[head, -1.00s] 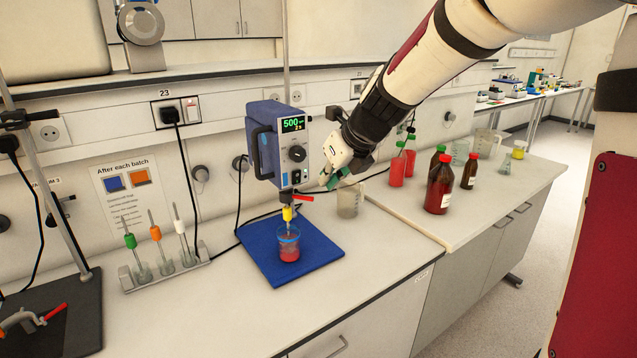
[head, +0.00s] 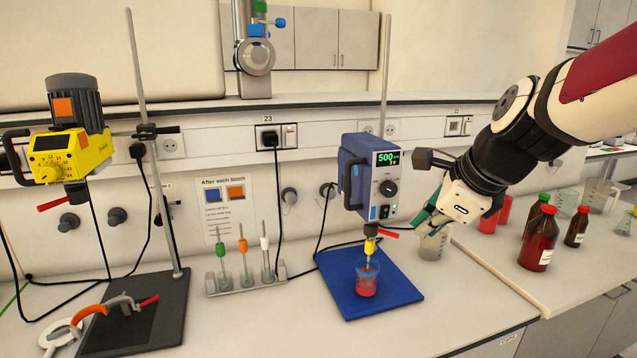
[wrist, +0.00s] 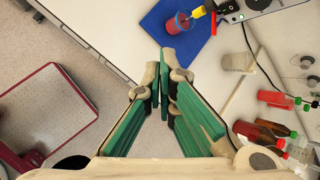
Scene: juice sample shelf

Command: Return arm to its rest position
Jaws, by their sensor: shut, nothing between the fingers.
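My gripper (head: 430,219) hangs above the bench to the right of the blue stirrer in the head view, close in the picture to an empty glass beaker (head: 433,242). Its green-padded fingers meet at the tips in the wrist view (wrist: 164,62), with nothing between them. The blue overhead stirrer (head: 370,178) shows 500 on its green display. Its yellow-collared shaft reaches into a beaker of red liquid (head: 367,280) on a blue mat (head: 401,293). The mat also shows in the wrist view (wrist: 198,42), apart from my fingers.
Red bottles and brown bottles (head: 539,238) stand on the bench at the right, near my arm. A rack (head: 246,285) holds green, orange and white-topped shafts. A yellow stirrer (head: 68,150) is mounted on a stand at the left.

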